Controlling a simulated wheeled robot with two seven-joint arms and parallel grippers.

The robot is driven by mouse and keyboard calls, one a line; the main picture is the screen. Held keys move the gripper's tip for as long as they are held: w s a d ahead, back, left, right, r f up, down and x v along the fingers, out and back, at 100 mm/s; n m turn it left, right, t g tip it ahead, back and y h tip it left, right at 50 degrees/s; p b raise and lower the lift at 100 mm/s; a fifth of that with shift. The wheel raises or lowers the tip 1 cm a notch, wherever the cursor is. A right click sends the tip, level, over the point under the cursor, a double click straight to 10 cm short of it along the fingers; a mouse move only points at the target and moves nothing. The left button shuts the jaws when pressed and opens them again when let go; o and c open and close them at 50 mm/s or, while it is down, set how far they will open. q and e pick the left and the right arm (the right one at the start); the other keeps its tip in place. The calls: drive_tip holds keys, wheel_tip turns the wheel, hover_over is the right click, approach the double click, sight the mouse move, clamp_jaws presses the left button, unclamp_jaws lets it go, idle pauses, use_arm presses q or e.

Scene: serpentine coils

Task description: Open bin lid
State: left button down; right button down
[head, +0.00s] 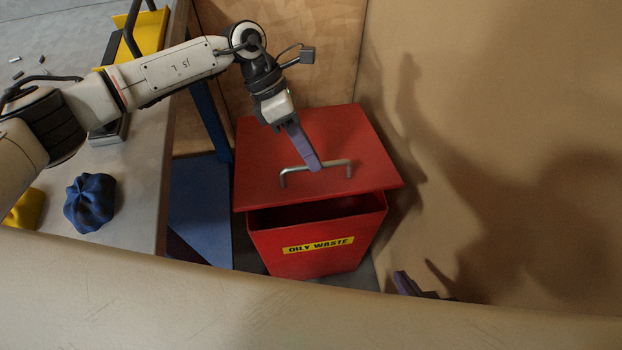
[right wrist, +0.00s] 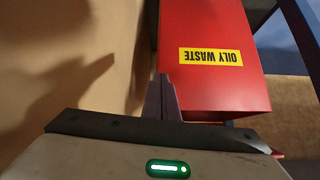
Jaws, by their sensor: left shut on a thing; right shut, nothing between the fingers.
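The red bin (head: 310,248) with a yellow "OILY WASTE" label stands on the floor. Its label side also shows upside down in the right wrist view (right wrist: 212,90). The red lid (head: 262,170) is raised at the front edge, and a dark gap shows between it and the bin. My left gripper (head: 315,164) is shut on the lid's silver bar handle (head: 340,163) from above. My right gripper (right wrist: 165,98) is shut and empty, low in front of the bin. In the head view only a bit of it (head: 405,284) shows past a pale arm link.
A grey bench (head: 128,198) on the left bears a blue cloth (head: 90,202), yellow items and a yellow tray. A blue frame (head: 200,205) stands between bench and bin. Tan walls (head: 520,130) close off the back and right.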

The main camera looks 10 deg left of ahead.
use_arm(q)
drive_tip(key=w+a+r+b, duration=0.2)
drive_tip(key=w+r, duration=0.4)
drive_tip(key=r, duration=0.1)
drive_tip(key=shift+a+r+b, duration=0.15)
drive_tip(key=shift+r+b, duration=0.05)
drive_tip(key=shift+b, duration=0.1)
drive_tip(key=c, duration=2.2)
unclamp_jaws()
drive_tip(key=shift+f, duration=0.1)
drive_tip(key=o, duration=0.4)
drive_tip(key=shift+w+f, duration=0.15)
drive_tip(key=shift+w, duration=0.05)
drive_tip(key=v, duration=1)
drive_tip(key=shift+s+r+b, duration=0.1)
drive_tip(key=shift+r+b, duration=0.15)
drive_tip(key=shift+b, duration=0.1)
